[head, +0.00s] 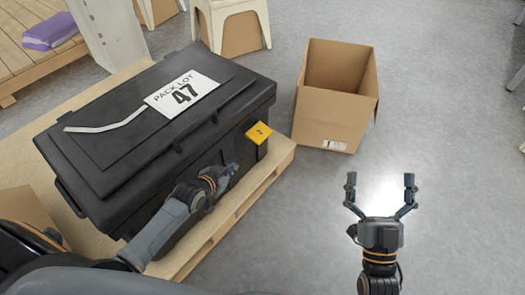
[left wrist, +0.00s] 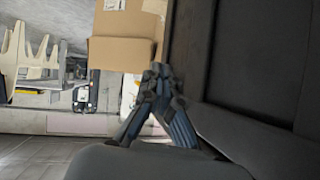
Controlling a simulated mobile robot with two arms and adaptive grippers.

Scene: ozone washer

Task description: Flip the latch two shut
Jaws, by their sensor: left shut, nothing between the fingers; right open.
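The black case (head: 105,140) is closed, with a "PACK LOT 47" label (head: 183,93) on its lid. A yellow latch plate (head: 258,132) with a small dark mark sticks out from the front face near the right corner; the mark is too small to read surely. My left gripper (head: 235,168) is shut and empty in front of the case, below and left of the yellow plate and apart from it. In the left wrist view its closed fingers (left wrist: 157,72) are beside the dark case wall (left wrist: 250,55). My arm hides part of the case front. My right gripper (head: 380,182) is open and empty over the floor.
The case stands on a wooden pallet (head: 225,222). An open cardboard box (head: 325,115) is on the floor right of it and also shows in the left wrist view (left wrist: 120,52). Pale stools (head: 230,22) stand behind.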

